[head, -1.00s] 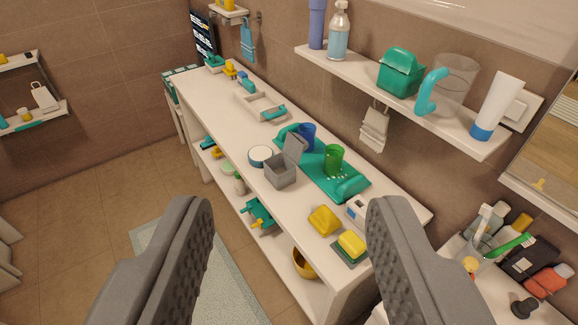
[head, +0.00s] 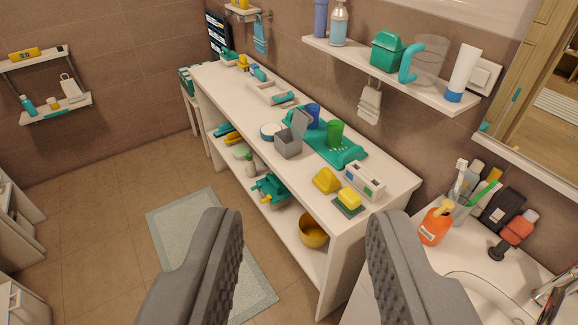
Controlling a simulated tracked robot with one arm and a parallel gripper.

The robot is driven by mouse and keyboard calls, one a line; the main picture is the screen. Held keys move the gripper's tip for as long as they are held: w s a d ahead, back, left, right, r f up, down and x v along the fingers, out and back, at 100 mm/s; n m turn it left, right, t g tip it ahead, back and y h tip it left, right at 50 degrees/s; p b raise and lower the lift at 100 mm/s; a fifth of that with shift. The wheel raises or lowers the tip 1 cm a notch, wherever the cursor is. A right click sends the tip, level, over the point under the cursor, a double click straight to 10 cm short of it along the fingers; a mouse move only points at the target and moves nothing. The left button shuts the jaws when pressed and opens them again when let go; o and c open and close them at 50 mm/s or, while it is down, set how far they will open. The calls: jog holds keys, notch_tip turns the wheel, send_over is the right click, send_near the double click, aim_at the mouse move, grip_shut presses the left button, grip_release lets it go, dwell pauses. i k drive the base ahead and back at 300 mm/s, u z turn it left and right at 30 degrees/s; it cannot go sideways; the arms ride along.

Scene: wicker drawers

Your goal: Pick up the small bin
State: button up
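Two things look like a small bin, and I cannot tell which one the task names. A grey box with a raised lid (head: 288,142) stands on the white counter near its middle. A green lidded bin (head: 388,54) stands on the wall shelf at the upper right. My gripper (head: 305,216) is open and empty, its two grey fingers wide apart in the foreground. Both bins are beyond the fingertips and apart from them.
On the long white counter (head: 395,178), a green tray (head: 352,158) holds a blue cup (head: 313,116) and a green cup (head: 334,133). The wall shelf (head: 425,88) overhangs its back. A sink counter with bottles is at right. The floor (head: 110,215) at left is mostly open.

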aim_at(287, 142)
jog(key=k, duration=0.6)
jog(key=u, duration=0.75)
jog(key=i, duration=2.65)
jog(key=z, duration=0.85)
